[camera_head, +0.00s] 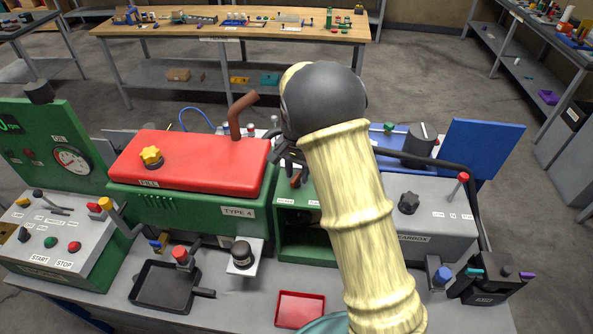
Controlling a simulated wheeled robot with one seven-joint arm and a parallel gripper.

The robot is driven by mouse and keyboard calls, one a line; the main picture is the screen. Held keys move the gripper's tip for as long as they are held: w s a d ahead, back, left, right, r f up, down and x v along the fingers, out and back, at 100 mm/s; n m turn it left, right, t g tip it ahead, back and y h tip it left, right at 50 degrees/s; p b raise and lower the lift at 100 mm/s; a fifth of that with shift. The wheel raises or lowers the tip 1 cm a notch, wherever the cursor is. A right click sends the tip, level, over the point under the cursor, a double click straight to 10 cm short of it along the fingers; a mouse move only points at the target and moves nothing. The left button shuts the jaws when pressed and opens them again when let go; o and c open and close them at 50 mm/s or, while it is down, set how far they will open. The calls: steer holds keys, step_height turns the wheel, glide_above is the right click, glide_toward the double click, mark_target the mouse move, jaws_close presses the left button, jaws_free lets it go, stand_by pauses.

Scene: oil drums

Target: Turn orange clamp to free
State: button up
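I cannot pick out an orange clamp for certain; my arm hides the middle of the machine. A small reddish-brown part (296,179) shows just below my gripper, partly covered. My gripper (285,158) is mostly hidden behind my dark wrist and pale yellow sleeve. Only some dark finger parts show, close to the right end of the red tank (200,152). I cannot tell whether it touches anything or how its fingers stand. A yellow-orange star knob (151,156) sits on the tank above the FILL label, away from my gripper.
A brown bent pipe (238,118) rises from the tank near my gripper. A grey gearbox (427,223) is right of my arm. A black pan (165,288) and a red tray (299,310) lie in front.

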jaws_close()
steer(key=shift+n, duration=0.5)
steer(key=n, duration=0.5)
steer(key=shift+w+a+r, duration=0.1)
steer(key=shift+a, duration=0.05)
steer(key=n, duration=0.4)
steer(key=shift+a, duration=0.15)
steer(key=shift+a+n, duration=0.1)
steer(key=shift+n, duration=1.9)
